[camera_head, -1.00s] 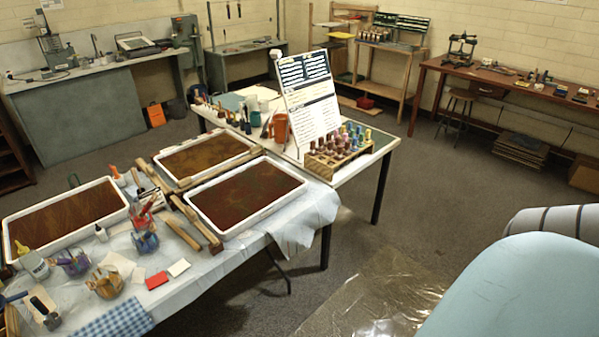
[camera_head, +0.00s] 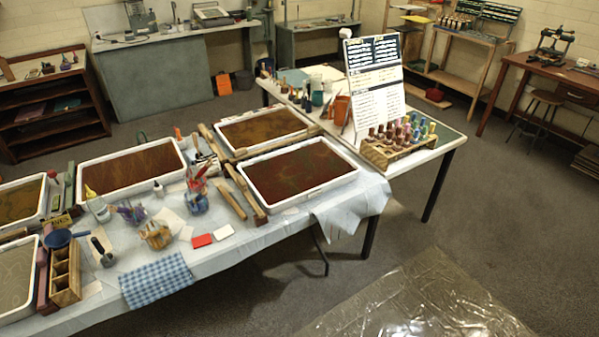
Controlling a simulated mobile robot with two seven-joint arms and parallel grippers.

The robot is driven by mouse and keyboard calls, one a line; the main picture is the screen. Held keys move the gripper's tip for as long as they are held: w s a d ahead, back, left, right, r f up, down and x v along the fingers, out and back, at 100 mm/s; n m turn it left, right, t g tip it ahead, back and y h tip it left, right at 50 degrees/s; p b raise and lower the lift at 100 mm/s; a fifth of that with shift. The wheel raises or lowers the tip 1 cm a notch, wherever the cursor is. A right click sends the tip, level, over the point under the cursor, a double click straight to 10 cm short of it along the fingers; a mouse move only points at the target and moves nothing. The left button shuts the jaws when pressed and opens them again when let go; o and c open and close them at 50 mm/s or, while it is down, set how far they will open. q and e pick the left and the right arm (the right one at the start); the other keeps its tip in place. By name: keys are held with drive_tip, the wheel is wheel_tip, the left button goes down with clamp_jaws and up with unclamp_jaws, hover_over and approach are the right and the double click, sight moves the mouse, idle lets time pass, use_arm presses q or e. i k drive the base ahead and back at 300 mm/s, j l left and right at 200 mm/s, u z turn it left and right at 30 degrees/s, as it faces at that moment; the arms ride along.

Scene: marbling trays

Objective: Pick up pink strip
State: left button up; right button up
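I cannot clearly make out a pink strip. A long, narrow, dark pinkish-purple piece (camera_head: 42,282) lies at the left end of the table, beside a wooden compartment box (camera_head: 65,281); I cannot tell whether it is the strip. A small red card (camera_head: 201,241) lies near the table's front edge, next to a white card (camera_head: 223,232). Neither of my grippers shows in this view.
The covered table (camera_head: 240,250) holds several white trays of dark liquid, including one tray (camera_head: 246,178) at right. Wooden bars (camera_head: 247,195), brush jars and a blue checked cloth (camera_head: 156,281) crowd it. Clear plastic sheeting (camera_head: 420,300) lies on the open floor.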

sight(44, 256)
drive_tip(key=u, duration=2.1)
drive_tip(key=i+l+u, duration=0.2)
drive_tip(key=i, duration=0.35)
drive_tip(key=i+l+u, duration=0.2)
drive_tip(key=i, duration=0.35)
drive_tip(key=i+l+u, duration=0.2)
drive_tip(key=i+l, duration=0.2)
drive_tip(key=i, duration=0.15)
